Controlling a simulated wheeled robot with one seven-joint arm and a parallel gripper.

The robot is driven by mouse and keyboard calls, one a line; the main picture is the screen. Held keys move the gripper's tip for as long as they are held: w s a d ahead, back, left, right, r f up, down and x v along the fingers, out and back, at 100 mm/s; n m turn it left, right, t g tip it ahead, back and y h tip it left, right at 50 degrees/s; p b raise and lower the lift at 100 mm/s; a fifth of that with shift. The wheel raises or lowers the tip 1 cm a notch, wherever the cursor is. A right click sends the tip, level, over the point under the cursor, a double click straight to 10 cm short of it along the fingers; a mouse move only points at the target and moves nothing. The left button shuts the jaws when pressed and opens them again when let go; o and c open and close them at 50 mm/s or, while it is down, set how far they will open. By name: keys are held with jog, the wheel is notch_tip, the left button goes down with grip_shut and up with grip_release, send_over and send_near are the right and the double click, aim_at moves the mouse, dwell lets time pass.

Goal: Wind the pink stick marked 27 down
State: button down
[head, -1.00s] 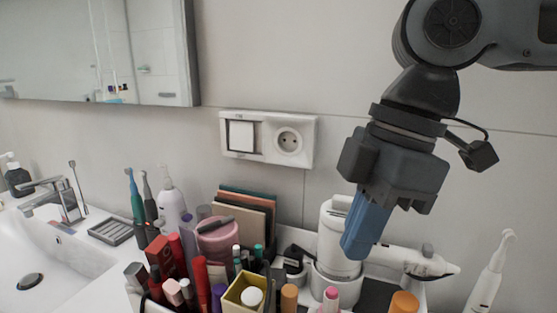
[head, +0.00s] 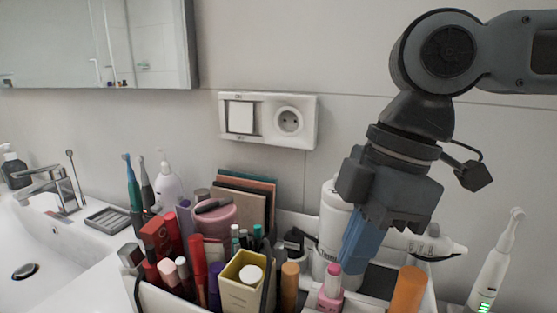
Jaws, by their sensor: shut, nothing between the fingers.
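A pink stick (head: 332,282) stands upright at the front of the cart, with a brighter pink tip and a pale pink lower part cut off by the bottom edge. A paler pink stick (head: 183,270) stands among the lipsticks on the left. I cannot read a 27 on either one. My gripper (head: 350,266) points down with its blue fingers shut and empty. In the picture its tips are just above and right of the brighter stick's tip. I cannot tell the gap in depth.
A yellow box (head: 241,292) and an orange tube (head: 290,287) stand left of the brighter stick. A larger orange tube (head: 407,291) stands to the right. A white bottle (head: 332,222) and white hair dryer (head: 425,243) are close behind my gripper.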

jog(key=shift+s+a, duration=0.3)
jog(key=shift+a, duration=0.1)
dwell(0.6)
jog(key=shift+s+d+p, duration=0.1)
jog(key=shift+s+p, duration=0.35)
jog(key=shift+p, duration=1.75)
jog(key=shift+d, duration=0.1)
jog(key=shift+d+r+p, duration=0.1)
jog(key=shift+d+p, duration=0.2)
notch_tip(320, 180, up, 6)
jog(key=p, duration=0.5)
